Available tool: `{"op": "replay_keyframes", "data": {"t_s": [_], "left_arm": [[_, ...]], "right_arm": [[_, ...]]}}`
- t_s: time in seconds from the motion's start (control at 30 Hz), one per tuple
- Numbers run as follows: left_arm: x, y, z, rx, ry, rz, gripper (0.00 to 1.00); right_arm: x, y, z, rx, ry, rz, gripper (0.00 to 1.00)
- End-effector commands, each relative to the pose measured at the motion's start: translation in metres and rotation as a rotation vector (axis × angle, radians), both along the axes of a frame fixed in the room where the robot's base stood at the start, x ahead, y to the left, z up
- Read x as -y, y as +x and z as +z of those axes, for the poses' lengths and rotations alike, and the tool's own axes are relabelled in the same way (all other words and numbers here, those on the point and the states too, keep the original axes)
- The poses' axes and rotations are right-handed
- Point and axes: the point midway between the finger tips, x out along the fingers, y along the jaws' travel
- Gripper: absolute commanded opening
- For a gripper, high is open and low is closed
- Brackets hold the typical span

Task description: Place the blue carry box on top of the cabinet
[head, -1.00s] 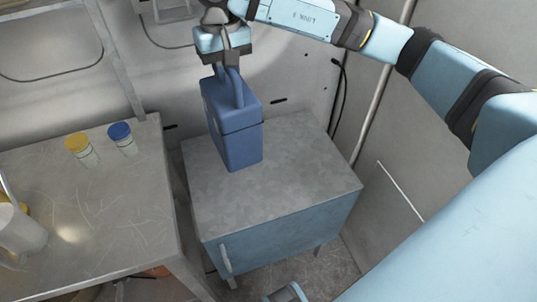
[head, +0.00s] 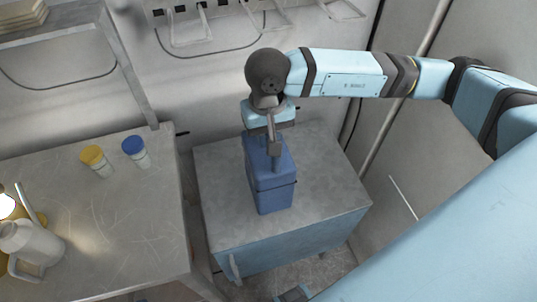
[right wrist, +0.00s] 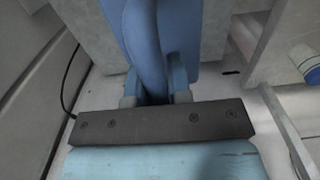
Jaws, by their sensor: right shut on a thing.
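The blue carry box (head: 272,189) is upright over the grey top of the cabinet (head: 325,205). Its base looks to be at or very near the cabinet top; I cannot tell for sure if it touches. My right gripper (head: 274,150) is above the box, shut on its handle. In the right wrist view the gripper fingers (right wrist: 155,98) close around the blue handle (right wrist: 146,50), with part of the box (right wrist: 186,30) behind it. The cabinet's blue front with a handle shows below. My left gripper is not in view.
A metal table (head: 120,225) stands left of the cabinet, with a yellow-capped jar (head: 97,162), a blue-capped jar (head: 135,152) and a pale jug (head: 32,245). A wall stands behind and a pipe (head: 405,90) at right. The cabinet top around the box is clear.

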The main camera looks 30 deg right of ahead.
Motion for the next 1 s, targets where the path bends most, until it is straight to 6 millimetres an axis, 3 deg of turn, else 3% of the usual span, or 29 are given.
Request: {"op": "replay_keyframes", "data": {"t_s": [0.2, 0.43, 0.7, 1.0], "left_arm": [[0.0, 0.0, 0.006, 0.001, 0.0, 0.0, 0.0], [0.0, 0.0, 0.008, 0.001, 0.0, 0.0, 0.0], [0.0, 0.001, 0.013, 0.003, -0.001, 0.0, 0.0], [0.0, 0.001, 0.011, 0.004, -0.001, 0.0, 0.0]], "right_arm": [[-0.001, 0.0, -0.036, 0.0, 0.001, 0.001, 0.0], [-0.001, 0.0, -0.05, 0.001, 0.001, 0.001, 0.0], [-0.001, 0.0, -0.085, 0.0, 0.001, 0.001, 0.0], [-0.001, 0.0, -0.088, 0.002, 0.001, 0.002, 0.0]]}}
